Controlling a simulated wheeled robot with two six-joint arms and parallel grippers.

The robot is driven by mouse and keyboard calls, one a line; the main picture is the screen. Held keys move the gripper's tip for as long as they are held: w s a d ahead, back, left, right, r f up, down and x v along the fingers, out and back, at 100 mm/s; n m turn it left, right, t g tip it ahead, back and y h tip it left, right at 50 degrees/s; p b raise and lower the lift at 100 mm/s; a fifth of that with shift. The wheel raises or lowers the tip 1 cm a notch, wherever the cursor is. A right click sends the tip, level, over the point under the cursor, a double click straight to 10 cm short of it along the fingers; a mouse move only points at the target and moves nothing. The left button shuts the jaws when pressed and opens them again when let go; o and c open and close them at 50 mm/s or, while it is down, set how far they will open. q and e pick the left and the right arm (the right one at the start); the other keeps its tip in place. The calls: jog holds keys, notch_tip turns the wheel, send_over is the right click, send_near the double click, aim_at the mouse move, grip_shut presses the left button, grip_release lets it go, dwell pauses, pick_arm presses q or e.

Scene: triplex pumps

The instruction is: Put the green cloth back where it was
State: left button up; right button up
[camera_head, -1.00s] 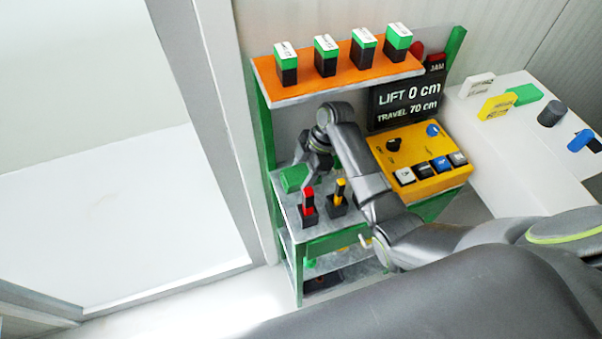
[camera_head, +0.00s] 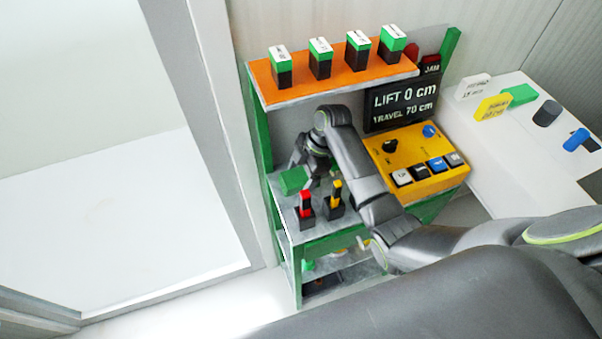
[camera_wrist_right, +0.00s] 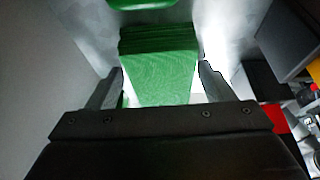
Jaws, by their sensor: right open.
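The green cloth (camera_head: 293,181) lies as a folded block on the left part of the grey shelf, under the orange shelf. It also shows in the right wrist view (camera_wrist_right: 160,75), with layered folds. My right gripper (camera_head: 304,169) is just over the cloth, pointing down and left. In the right wrist view its two fingers stand wide apart, one on each side of the cloth, with gaps between. The fingers partly hide the cloth's right side in the head view. My left gripper is not in view.
Red (camera_head: 306,207) and yellow (camera_head: 335,202) levers stand close to the cloth on the grey shelf. The orange shelf (camera_head: 330,86) with several green-and-black blocks hangs above my right wrist. A yellow control box (camera_head: 415,163) stands right of my forearm. A white table (camera_head: 510,140) is at the far right.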

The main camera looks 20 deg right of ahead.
jog(key=b+v, duration=0.1)
jog(key=v, duration=0.6)
jog(key=shift+r, duration=0.4)
jog(key=shift+d, duration=0.1)
